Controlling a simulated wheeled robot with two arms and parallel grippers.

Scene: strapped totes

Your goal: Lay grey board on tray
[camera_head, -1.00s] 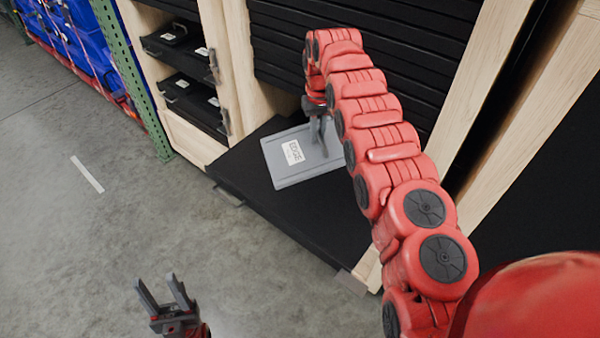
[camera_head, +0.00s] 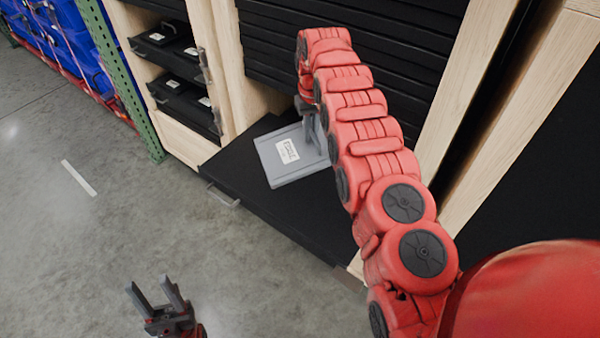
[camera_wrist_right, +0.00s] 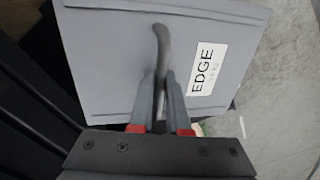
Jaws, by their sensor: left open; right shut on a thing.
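The grey board (camera_head: 284,176), with a white label reading EDGE, is over the black tray (camera_head: 268,218) that juts out of the wooden rack. I cannot tell whether the board touches the tray. My right gripper (camera_head: 308,122) is shut on the board's handle, which shows upright between the fingers in the right wrist view (camera_wrist_right: 161,55). The board (camera_wrist_right: 120,65) fills much of that view. My left gripper (camera_head: 156,292) is open and empty above the floor at the lower left.
Wooden rack posts (camera_head: 222,60) and stacked black panels (camera_head: 350,45) stand behind the tray. Black trays (camera_head: 175,45) sit in shelves at the upper left. A green post (camera_head: 125,80) and blue bins (camera_head: 50,40) stand beyond. The concrete floor (camera_head: 100,230) at left is clear.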

